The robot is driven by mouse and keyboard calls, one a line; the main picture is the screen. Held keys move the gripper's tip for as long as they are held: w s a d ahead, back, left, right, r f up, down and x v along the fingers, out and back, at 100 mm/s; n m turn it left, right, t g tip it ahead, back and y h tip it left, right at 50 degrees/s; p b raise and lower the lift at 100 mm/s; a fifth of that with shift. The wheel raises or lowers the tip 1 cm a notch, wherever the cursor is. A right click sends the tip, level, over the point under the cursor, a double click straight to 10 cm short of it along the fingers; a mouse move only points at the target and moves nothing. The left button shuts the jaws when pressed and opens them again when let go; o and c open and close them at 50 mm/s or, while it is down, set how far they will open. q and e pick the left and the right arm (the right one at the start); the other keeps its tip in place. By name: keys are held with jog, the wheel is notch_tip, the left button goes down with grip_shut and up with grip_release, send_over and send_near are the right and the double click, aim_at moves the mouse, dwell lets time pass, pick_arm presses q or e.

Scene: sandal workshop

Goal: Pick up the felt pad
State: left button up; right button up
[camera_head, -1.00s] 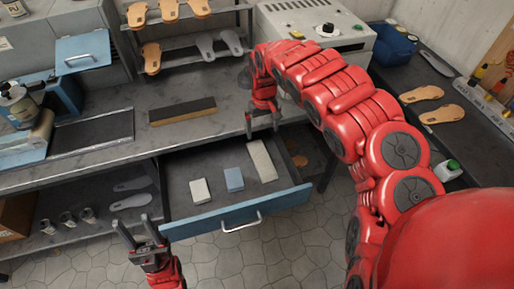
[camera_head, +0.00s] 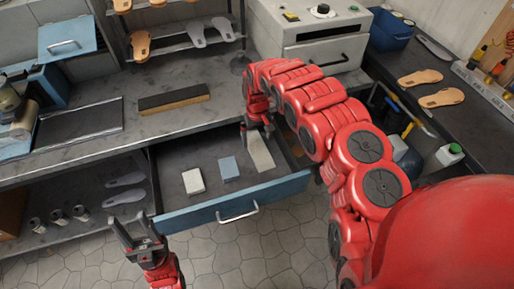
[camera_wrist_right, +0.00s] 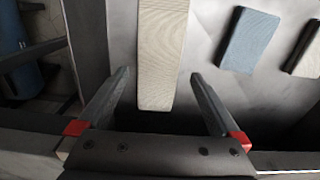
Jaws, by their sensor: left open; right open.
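A long beige pad (camera_head: 262,153), which looks like the felt pad, lies flat in the open drawer at its right end. It also shows in the right wrist view (camera_wrist_right: 162,45), in line with the gap between my right fingers. My right gripper (camera_head: 257,138) is open above the drawer, over the far end of the pad, and partly covers it in the head view. Its two fingers also show in the right wrist view (camera_wrist_right: 160,80), with nothing held. My left gripper (camera_head: 132,222) is open and empty, in front of the drawer's left corner.
A blue block (camera_head: 229,168) and a small whitish block (camera_head: 193,181) lie left of the pad in the drawer (camera_head: 235,207). Drawer walls stand close around my right gripper. A dark-topped brown block (camera_head: 174,99) lies on the bench above.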

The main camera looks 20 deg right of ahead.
aim_at(257, 148)
notch_tip(257, 148, down, 4)
jog(key=shift+w+r+p, duration=0.1)
jog(key=shift+r+p, duration=0.05)
jog(key=shift+p, duration=0.45)
jog(key=shift+f, duration=0.6)
jog(key=c, duration=1.2)
jog(key=shift+r, duration=0.15)
